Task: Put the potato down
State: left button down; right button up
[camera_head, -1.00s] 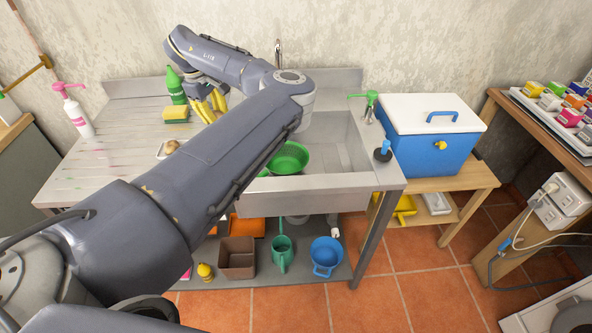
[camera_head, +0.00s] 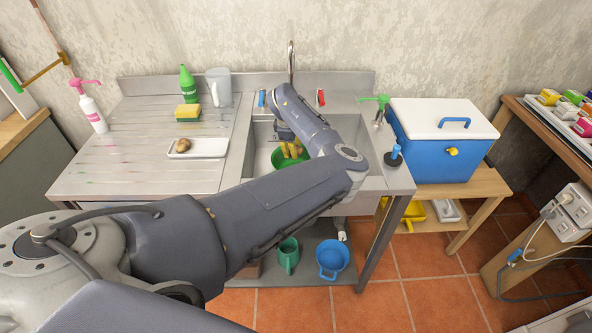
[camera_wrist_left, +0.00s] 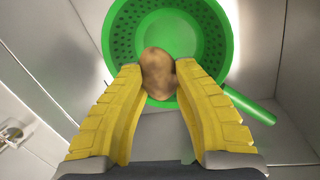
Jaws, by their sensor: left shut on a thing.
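My left gripper (camera_head: 291,151) has yellow ribbed fingers and is over the sink basin, above the green colander (camera_head: 277,162). In the left wrist view the gripper (camera_wrist_left: 158,78) is shut on a brown potato (camera_wrist_left: 157,72), held between the fingertips. The colander (camera_wrist_left: 120,30) with its round holes and handle lies behind the potato in that view. The exact height above the colander's bottom is hard to tell. The potato is hidden by the fingers in the head view. My right gripper is not in view.
Another brown potato-like item (camera_head: 183,146) lies on a white tray (camera_head: 212,148) on the drainboard. A sponge (camera_head: 188,113), green bottle (camera_head: 188,85) and clear jug (camera_head: 219,88) stand behind. The faucet (camera_head: 291,60) rises behind the basin. A blue cooler (camera_head: 430,150) stands at right.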

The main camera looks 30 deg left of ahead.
pick_arm(q)
jog(key=shift+f, duration=4.55)
jog(key=shift+f, duration=0.1)
jog(key=c, duration=1.4)
grip_release()
jog(key=r, duration=0.4)
jog(key=s+r, duration=0.1)
jog(key=r, duration=0.3)
jog(key=s+r, duration=0.1)
jog(key=r, duration=0.3)
jog(key=shift+s, duration=0.15)
